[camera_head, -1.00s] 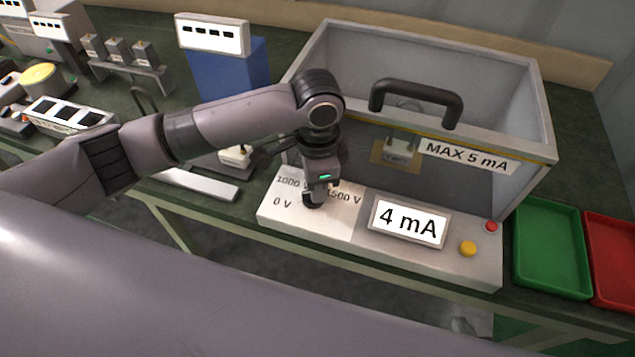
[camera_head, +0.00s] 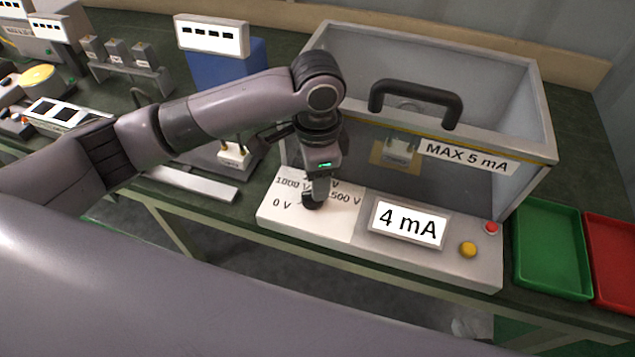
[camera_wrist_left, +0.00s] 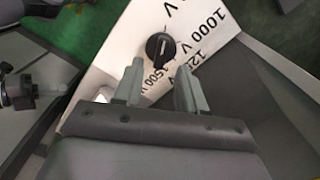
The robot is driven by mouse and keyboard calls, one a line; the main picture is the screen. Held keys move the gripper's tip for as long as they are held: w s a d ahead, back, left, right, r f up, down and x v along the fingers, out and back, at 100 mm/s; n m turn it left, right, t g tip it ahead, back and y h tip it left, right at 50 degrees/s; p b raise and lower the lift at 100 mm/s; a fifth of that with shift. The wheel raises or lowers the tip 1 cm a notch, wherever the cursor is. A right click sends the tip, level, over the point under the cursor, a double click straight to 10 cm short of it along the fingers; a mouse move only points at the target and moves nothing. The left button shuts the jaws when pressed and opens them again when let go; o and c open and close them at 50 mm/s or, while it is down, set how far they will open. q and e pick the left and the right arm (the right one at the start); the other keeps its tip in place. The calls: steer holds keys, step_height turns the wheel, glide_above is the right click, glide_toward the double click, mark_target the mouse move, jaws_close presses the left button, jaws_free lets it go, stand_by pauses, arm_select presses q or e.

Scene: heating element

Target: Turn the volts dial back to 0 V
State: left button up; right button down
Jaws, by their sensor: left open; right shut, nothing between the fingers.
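The volts dial (camera_head: 311,203) is a small black knob on the white panel of the control box, with voltage labels from 0 V to 1500 V around it. In the left wrist view the dial (camera_wrist_left: 160,47) shows a short white mark; I cannot tell which label it points to. My left gripper (camera_head: 318,188) points down at the dial from above. In the left wrist view its two grey fingers (camera_wrist_left: 160,68) are apart, with the dial just beyond and between their tips. I cannot tell whether they touch it. My right gripper is out of view.
The display (camera_head: 408,222) reads 4 mA, beside a yellow button (camera_head: 468,249) and a red button (camera_head: 491,227). A clear-walled case with a black handle (camera_head: 417,97) stands behind. Green (camera_head: 552,250) and red (camera_head: 612,262) trays are at right.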

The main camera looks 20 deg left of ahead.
arm_select(q)
steer(key=shift+r, duration=2.3)
steer(key=shift+s+f, duration=0.1)
